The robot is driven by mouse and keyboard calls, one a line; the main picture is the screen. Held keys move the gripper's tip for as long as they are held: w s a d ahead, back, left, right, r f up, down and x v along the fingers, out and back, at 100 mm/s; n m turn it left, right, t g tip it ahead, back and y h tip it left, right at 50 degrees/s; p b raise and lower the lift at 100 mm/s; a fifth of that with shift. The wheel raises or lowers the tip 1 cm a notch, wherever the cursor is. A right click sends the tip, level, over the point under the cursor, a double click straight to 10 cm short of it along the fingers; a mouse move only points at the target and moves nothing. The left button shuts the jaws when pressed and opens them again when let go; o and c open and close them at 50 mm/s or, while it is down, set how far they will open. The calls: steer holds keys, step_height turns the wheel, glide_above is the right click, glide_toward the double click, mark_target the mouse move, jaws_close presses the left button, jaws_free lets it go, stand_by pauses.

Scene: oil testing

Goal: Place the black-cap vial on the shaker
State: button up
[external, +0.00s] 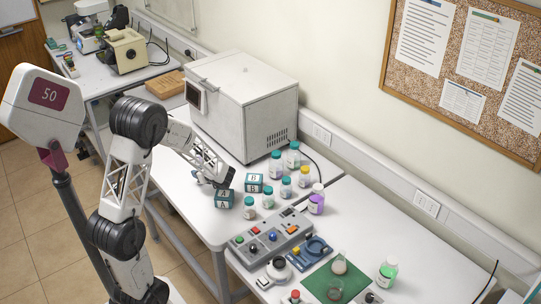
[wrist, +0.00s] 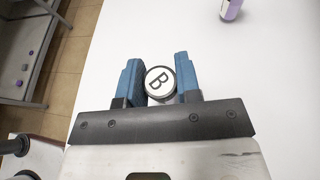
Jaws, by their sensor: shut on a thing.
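The black-cap vial (wrist: 160,84) shows from above in the wrist view, its dark-rimmed cap bearing a white disc marked B. My gripper (wrist: 160,78) is shut on it, with one blue finger on each side. The vial cannot be made out clearly there. A blue device (external: 312,250) and a small grey device with a round white top (external: 278,268) stand near the front; I cannot tell which is the shaker.
A button panel (external: 270,240) and green mat (external: 336,280) are nearer. A large white oven (external: 242,105) stands behind.

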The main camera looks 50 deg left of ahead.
steer(key=shift+f, duration=0.15)
steer(key=o, duration=0.9)
steer(key=shift+r+v, duration=0.2)
steer(key=shift+v, duration=5.85)
